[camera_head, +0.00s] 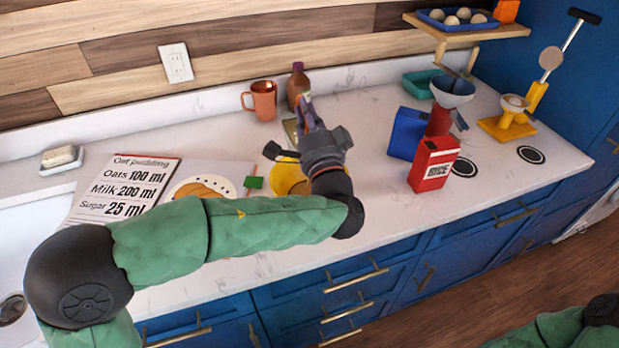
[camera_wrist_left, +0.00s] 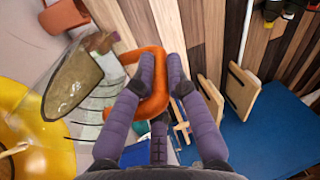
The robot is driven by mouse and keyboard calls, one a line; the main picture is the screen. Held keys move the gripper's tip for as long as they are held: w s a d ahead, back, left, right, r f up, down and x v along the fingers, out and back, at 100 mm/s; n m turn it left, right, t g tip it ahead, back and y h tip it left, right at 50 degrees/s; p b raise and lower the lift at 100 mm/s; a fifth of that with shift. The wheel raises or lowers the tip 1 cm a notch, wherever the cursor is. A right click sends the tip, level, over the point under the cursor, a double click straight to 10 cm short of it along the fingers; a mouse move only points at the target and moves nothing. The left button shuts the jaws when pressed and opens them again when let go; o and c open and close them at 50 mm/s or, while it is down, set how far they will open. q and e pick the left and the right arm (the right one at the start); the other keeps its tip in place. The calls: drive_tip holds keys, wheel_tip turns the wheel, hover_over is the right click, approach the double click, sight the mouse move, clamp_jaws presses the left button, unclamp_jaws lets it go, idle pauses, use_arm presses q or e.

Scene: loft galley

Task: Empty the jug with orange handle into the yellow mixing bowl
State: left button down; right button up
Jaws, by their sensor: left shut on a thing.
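The jug, clear with an orange handle (camera_wrist_left: 153,88), is held in my left gripper (camera_head: 308,115). The purple fingers (camera_wrist_left: 158,85) are shut on the handle. An olive-brown surface shows inside the clear jug body (camera_wrist_left: 73,88) in the left wrist view. In the head view the jug (camera_head: 291,131) is mostly hidden behind my gripper; its exact tilt is hard to tell. The yellow mixing bowl (camera_head: 287,181) sits on the counter, partly covered by my wrist. It also shows at the left of the left wrist view (camera_wrist_left: 62,150), beside the jug. My right gripper is out of view.
An orange mug (camera_head: 262,101) and a brown bottle (camera_head: 298,88) stand behind the jug. A recipe board (camera_head: 125,190) lies left of the bowl. A red box (camera_head: 433,165), blue box (camera_head: 407,132) and yellow scale (camera_head: 507,128) stand to the right.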

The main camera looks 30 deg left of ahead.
use_arm(q)
drive_tip(key=shift+s, duration=0.1)
drive_tip(key=shift+s+d+b, duration=0.1)
drive_tip(key=shift+d+b, duration=0.1)
drive_tip(key=shift+b, duration=0.4)
drive_tip(key=shift+s+d+f+t+y, duration=0.15)
drive_tip(key=shift+s+d+t+y, duration=0.65)
drive_tip(key=shift+s+d+t, duration=0.25)
idle(0.8)
